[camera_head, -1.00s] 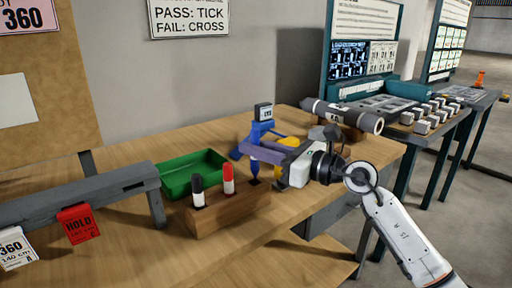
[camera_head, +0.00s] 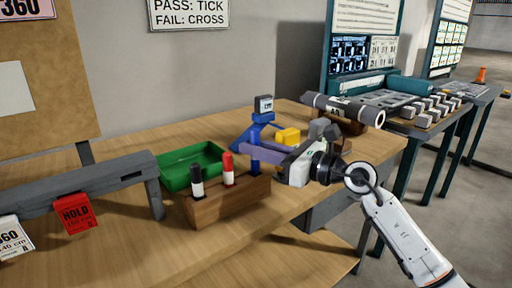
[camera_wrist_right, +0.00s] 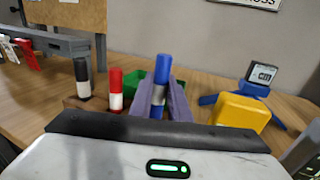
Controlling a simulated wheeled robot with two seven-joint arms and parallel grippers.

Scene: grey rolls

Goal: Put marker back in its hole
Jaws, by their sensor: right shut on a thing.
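The blue marker (camera_wrist_right: 160,85) with a grey band stands upright between the purple fingers of my right gripper (camera_head: 254,153), which is shut on it. In the head view the blue marker (camera_head: 255,165) is over the right end of the wooden block (camera_head: 228,200). Its lower end is at the block's top there; I cannot tell how far it is inside the hole. A black-and-white marker (camera_head: 197,182) and a red-and-white marker (camera_head: 228,170) stand upright in the block, to the left of it. My left gripper is not in view.
A green tray (camera_head: 172,172) lies behind the block. A blue stand with a small display (camera_head: 263,104) and a yellow block (camera_head: 288,136) are behind my gripper. A grey cylinder (camera_head: 345,109) lies at the back right. A grey rail (camera_head: 90,182) with tags is at left.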

